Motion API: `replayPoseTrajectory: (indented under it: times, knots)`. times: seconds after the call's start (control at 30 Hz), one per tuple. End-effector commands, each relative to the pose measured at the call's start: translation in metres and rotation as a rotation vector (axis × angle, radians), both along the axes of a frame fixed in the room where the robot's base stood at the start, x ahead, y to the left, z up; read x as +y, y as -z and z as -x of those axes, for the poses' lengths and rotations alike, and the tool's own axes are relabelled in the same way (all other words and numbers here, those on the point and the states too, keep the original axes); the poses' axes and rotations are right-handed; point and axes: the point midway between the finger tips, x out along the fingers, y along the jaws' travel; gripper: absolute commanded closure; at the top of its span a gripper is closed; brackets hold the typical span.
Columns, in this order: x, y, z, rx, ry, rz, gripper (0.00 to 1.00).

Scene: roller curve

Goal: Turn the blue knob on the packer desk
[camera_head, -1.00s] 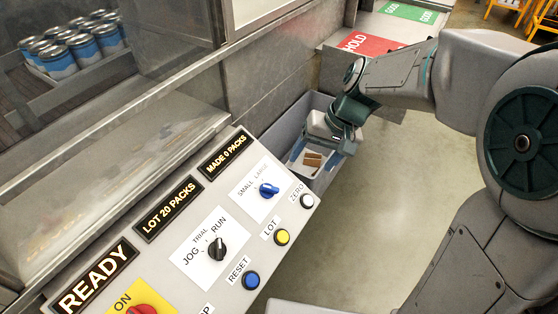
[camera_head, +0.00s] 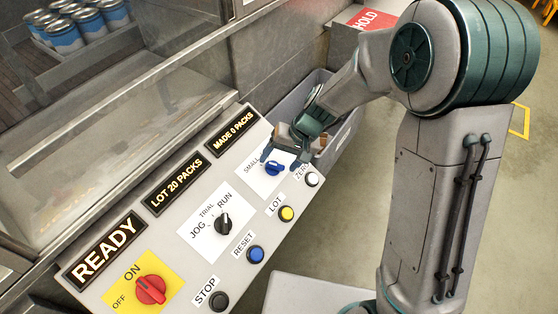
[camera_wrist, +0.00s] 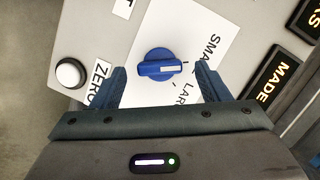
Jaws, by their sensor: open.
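The blue knob (camera_head: 273,168) sits on a white label on the sloping packer desk panel (camera_head: 232,262), marked SMALL and LARGE. In the wrist view the blue knob (camera_wrist: 159,66) shows whole, its white pointer line toward the right, near the SMALL lettering. My gripper (camera_head: 281,161) is over the knob's label. In the wrist view my gripper (camera_wrist: 157,84) is open, with one blue finger on each side of the knob and a gap to each. The knob lies at about the fingertips' line; I cannot tell whether the tips reach down beside it.
Close by are the white ZERO button (camera_head: 312,179), yellow LOT button (camera_head: 287,214), blue RESET button (camera_head: 255,254) and black JOG/TRIAL/RUN knob (camera_head: 223,223). A red ON/OFF knob (camera_head: 150,290) is farther left. A grey bin (camera_head: 345,135) stands beyond the desk.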

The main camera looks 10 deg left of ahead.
Motion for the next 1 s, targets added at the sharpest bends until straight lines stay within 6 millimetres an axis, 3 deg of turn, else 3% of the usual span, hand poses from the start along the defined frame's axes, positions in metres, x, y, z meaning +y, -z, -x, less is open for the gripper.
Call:
replayPoseTrajectory:
  times: [0.2, 0.47, 0.63, 1.0]
  knots:
    - [0.0058, 0.0129, 0.0012, 0.0, 0.0, 0.001, 0.31]
    - [0.0062, 0.0137, 0.0013, 0.0, 0.0, 0.001, 0.31]
    - [0.0061, 0.0135, 0.0013, 0.0, 0.0, 0.001, 0.75]
    - [0.0056, 0.0144, 0.0009, 0.017, 0.035, -0.008, 0.76]
